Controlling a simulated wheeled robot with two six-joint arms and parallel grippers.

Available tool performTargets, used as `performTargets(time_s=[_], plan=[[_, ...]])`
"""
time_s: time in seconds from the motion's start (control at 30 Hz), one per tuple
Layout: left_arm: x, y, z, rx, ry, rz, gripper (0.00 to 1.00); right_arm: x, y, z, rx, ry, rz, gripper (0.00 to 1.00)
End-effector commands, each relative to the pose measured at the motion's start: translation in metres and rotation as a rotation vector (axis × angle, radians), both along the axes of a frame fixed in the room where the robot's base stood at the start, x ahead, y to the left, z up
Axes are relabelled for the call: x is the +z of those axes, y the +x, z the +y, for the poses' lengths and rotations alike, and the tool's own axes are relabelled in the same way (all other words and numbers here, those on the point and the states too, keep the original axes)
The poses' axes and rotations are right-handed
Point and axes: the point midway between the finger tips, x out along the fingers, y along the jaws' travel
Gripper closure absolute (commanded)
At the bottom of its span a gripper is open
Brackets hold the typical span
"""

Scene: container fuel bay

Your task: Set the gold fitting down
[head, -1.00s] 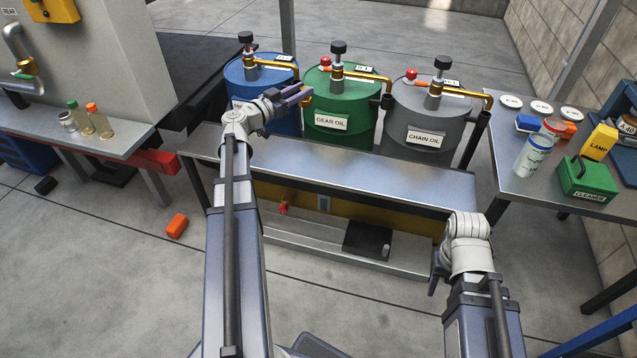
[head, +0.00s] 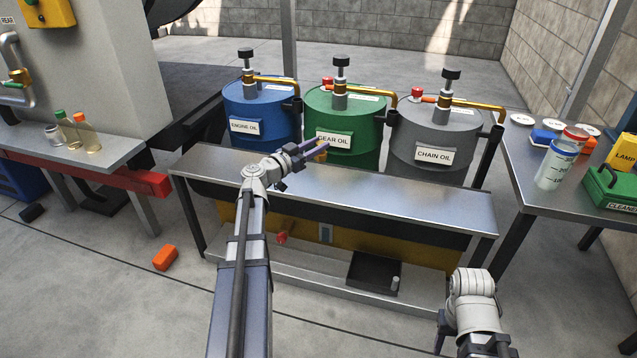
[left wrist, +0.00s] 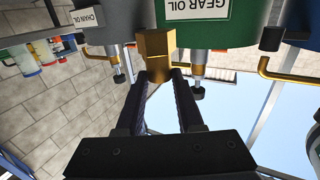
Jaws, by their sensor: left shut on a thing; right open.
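In the left wrist view the gold fitting (left wrist: 155,50) sits between the fingertips. My left gripper (head: 318,148) is shut on it and holds it in front of the green gear oil drum (head: 345,115), over the back part of the metal bench (head: 390,208). The fingers partly hide the fitting in the head view. My right gripper (head: 440,332) is open, low in front of the bench's right end, and only partly visible.
A blue engine oil drum (head: 260,110) and a grey chain oil drum (head: 433,135) flank the green one, with gold spouts on top. A black tray (head: 374,271) lies on the lower shelf. The bench top is bare. A side table (head: 530,190) holds containers at right.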

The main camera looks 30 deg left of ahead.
Motion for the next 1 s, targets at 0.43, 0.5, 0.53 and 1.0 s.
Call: performTargets(time_s=[0.43,0.5,0.53,1.0], plan=[[-0.061,0.000,0.000,0.000,0.000,0.000,1.00,-0.061,0.001,0.000,-0.006,0.001,-0.003,0.50],[-0.060,0.000,0.000,0.000,0.000,0.000,1.00,-0.061,0.001,0.000,-0.006,0.001,-0.003,0.50],[-0.060,0.000,0.000,0.000,0.000,0.000,1.00,-0.060,0.001,0.000,-0.006,0.001,-0.003,0.50],[-0.098,0.000,0.000,0.000,0.000,0.000,1.00,-0.098,0.001,0.000,-0.005,0.002,-0.005,0.50]])
